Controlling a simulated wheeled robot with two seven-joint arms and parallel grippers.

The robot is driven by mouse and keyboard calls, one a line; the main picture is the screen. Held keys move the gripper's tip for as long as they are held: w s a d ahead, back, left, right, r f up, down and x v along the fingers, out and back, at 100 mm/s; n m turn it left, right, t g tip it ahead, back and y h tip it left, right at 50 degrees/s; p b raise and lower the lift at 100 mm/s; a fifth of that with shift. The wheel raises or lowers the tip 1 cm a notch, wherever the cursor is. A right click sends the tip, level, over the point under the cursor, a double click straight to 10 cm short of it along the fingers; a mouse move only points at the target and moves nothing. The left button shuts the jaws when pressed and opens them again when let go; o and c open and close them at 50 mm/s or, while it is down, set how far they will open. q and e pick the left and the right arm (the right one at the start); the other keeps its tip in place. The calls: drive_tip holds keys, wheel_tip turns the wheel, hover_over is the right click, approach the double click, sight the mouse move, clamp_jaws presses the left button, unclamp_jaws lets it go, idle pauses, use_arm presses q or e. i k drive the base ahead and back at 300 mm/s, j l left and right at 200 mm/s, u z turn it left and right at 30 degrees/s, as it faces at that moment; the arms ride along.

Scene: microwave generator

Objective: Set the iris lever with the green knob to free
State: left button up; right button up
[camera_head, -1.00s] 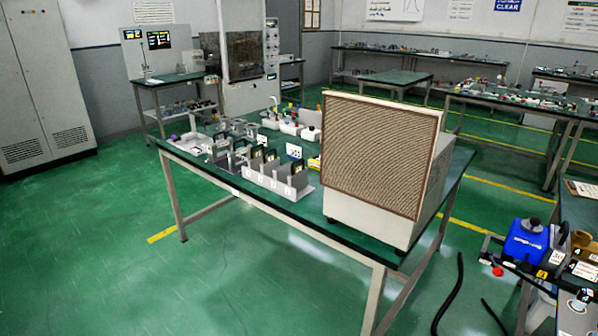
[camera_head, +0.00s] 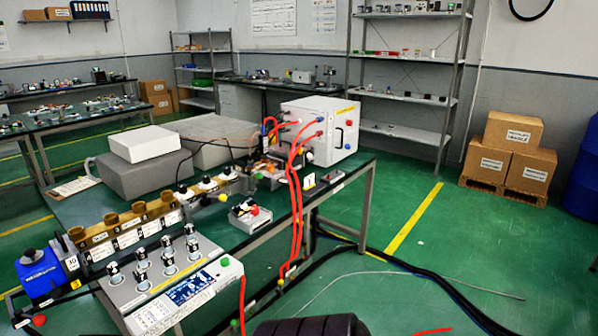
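I cannot make out for certain an iris lever with a green knob. A brassy waveguide row (camera_head: 125,222) with white labels runs along the bench and continues into several dark and pale fittings toward the back. A small yellow ball (camera_head: 222,198) shows just below these fittings. A small green knob (camera_head: 225,261) sits at the right corner of the control panel (camera_head: 172,275), but I cannot tell that it belongs to a lever. Neither of my grippers is in view.
A blue unit (camera_head: 40,274) stands at the bench's left end. A white box (camera_head: 318,130) with red cables (camera_head: 294,185) stands at the far end. Grey boxes (camera_head: 145,174) lie behind the waveguide. Black cables (camera_head: 430,285) cross the floor at right. Green floor (camera_head: 470,240) is open there.

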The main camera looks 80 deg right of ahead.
sight(259, 176)
drive_tip(key=z, duration=2.35)
drive_tip(key=i+l+u, duration=0.2)
drive_tip(key=i, duration=0.2)
drive_tip(key=i+l+u, duration=0.15)
drive_tip(key=i+l, duration=0.2)
drive_tip(key=i, duration=0.05)
